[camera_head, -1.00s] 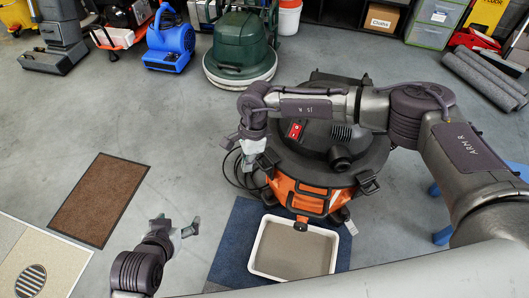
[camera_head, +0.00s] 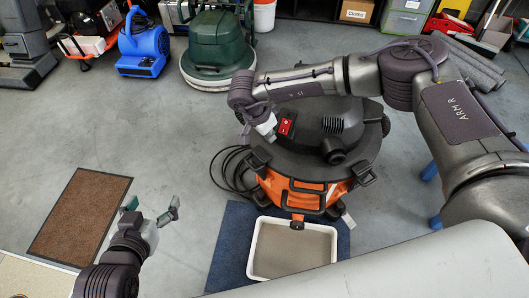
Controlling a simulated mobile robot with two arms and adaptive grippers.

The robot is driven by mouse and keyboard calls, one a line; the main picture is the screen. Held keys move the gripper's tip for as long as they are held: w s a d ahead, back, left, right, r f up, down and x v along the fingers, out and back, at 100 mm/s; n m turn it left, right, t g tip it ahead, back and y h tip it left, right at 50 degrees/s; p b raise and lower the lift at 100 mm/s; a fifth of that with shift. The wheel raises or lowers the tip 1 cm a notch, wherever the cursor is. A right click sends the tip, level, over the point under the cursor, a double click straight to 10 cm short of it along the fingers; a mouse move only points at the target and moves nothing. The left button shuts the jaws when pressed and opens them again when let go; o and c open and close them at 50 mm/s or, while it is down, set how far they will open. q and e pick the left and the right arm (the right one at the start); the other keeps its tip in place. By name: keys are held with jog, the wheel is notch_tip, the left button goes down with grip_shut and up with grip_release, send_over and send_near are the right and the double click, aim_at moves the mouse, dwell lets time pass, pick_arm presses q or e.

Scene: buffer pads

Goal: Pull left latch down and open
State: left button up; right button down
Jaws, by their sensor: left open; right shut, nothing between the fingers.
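An orange and black drum vacuum (camera_head: 318,150) stands on the floor at centre right, its black lid in place with a red switch (camera_head: 287,124) on it. A black latch (camera_head: 258,158) sits at the drum's left upper edge and another (camera_head: 363,173) at its right. Whether the left latch is fastened is too small to tell. My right gripper (camera_head: 270,136) is shut and empty, hanging over the lid's left edge beside the red switch, above the left latch. Contact cannot be told. My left gripper (camera_head: 152,206) is open and empty over bare floor, well left of the vacuum.
A white tray (camera_head: 252,262) stands in front of the vacuum on a blue mat (camera_head: 226,250). A black hose or cord (camera_head: 224,172) loops on the floor at its left. A brown mat (camera_head: 85,212) lies at left. A blue blower (camera_head: 145,48) and green floor machine (camera_head: 220,45) stand behind.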

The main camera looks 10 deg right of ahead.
aim_at(276, 150)
jog(key=b+x, duration=0.1)
jog(key=x, duration=0.5)
jog(key=shift+d+f+b, duration=0.1)
jog(key=shift+f+b, duration=0.25)
jog(key=shift+f, duration=0.4)
jog(key=shift+s+a+r, duration=0.1)
jog(key=shift+s+a, duration=0.2)
jog(key=shift+a, duration=0.3)
jog(key=shift+s+a+r, duration=0.1)
jog(key=shift+s+a, duration=0.15)
jog(key=shift+a, duration=0.35)
jog(key=shift+s+a+b, duration=0.3)
jog(key=shift+a, duration=0.2)
pick_arm(q)
jog(key=w+d+r+t+h, duration=0.2)
jog(key=r+t, duration=0.4)
jog(key=r, duration=0.4)
jog(key=shift+w+d+t, duration=0.15)
jog(key=shift+w+t, duration=0.25)
jog(key=shift+w, duration=0.25)
